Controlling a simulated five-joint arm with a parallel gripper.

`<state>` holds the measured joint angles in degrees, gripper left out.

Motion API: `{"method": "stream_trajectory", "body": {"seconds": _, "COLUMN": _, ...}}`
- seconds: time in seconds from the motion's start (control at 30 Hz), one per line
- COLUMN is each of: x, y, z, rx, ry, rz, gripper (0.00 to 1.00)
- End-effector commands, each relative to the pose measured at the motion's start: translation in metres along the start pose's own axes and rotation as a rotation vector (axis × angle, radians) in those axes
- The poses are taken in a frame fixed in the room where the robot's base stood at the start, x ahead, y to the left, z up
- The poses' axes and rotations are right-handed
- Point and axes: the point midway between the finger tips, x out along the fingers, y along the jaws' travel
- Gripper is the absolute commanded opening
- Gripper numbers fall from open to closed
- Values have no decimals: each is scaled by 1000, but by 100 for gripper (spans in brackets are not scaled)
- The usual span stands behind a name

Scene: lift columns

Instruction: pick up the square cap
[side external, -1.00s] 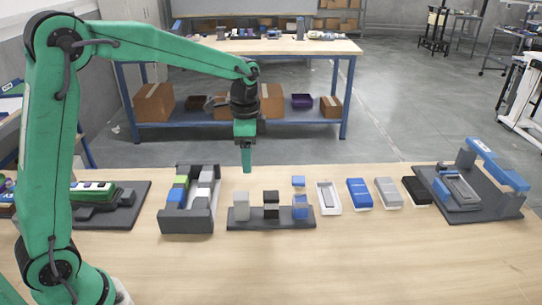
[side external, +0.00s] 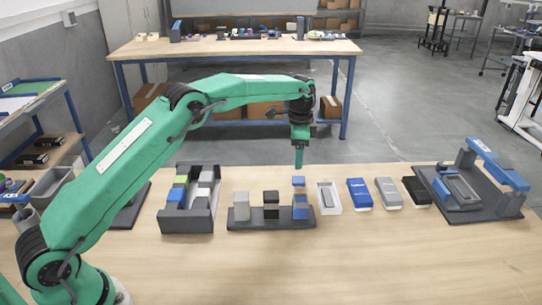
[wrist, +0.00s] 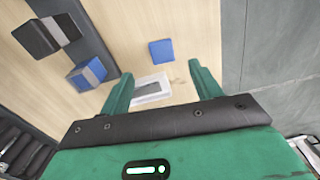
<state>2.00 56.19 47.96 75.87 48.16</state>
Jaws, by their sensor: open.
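The square cap (side external: 298,181) is a small blue square piece lying on the table just behind the dark fixture. It also shows in the wrist view (wrist: 161,52), lying flat on the wood. My gripper (side external: 299,165) points down over the cap, apart from it. In the wrist view my gripper (wrist: 160,73) is open and empty. The cap shows a little past the fingertips, between their lines.
The fixture (side external: 250,222) holds a grey block, a black block and a blue block (side external: 300,207) in front of the cap. A white tray (side external: 328,197) stands close to the right. A dark rack (side external: 187,222) is at left. Open table lies in front.

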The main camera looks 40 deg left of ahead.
Motion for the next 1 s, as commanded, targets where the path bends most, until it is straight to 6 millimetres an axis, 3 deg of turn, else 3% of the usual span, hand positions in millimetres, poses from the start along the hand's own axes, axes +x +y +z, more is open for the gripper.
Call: {"method": "stream_trajectory", "body": {"seconds": 1.0, "x": 38, "y": -3, "z": -4, "rx": 4, "ry": -1, "rz": 1, "gripper": 64}}
